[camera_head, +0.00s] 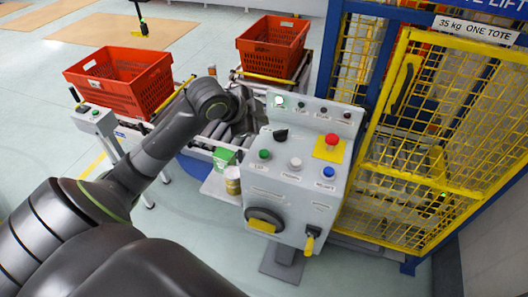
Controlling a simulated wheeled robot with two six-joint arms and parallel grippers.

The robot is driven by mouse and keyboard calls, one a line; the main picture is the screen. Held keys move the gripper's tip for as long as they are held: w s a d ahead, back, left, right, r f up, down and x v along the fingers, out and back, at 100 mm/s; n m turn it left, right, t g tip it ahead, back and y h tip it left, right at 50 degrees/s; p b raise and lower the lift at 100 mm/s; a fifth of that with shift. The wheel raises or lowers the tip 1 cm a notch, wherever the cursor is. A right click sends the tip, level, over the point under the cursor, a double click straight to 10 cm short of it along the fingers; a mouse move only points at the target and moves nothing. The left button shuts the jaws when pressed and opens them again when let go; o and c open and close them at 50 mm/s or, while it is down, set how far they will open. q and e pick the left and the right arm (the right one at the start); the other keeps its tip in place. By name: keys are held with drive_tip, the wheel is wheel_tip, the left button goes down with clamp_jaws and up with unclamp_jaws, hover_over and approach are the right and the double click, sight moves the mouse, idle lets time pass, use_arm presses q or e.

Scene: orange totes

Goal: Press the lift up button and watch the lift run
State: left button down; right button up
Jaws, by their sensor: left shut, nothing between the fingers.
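A grey control box (285,200) stands on a post in the middle. Its sloped face has a green button (264,154), a pale button (295,163) and a blue button (328,171). Their small labels are too blurred to read, so I cannot tell which one is lift up. My left gripper (249,118) is shut and empty, left of the box's upper part and apart from the green button. The yellow mesh lift cage (375,190) stands at the right. My right gripper is not in view.
A red stop button (331,140) on a yellow plate and a black knob (280,134) sit near the buttons. Red-orange totes (115,85) (270,50) stand behind on conveyors. A can (232,182) and green box (223,157) stand on a shelf left of the control box.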

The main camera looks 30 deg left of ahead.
use_arm(q)
drive_tip(key=b, duration=0.8)
hover_over(261, 154)
drive_tip(key=shift+s+f, duration=0.1)
drive_tip(key=shift+f, duration=4.35)
drive_tip(key=shift+f, duration=0.4)
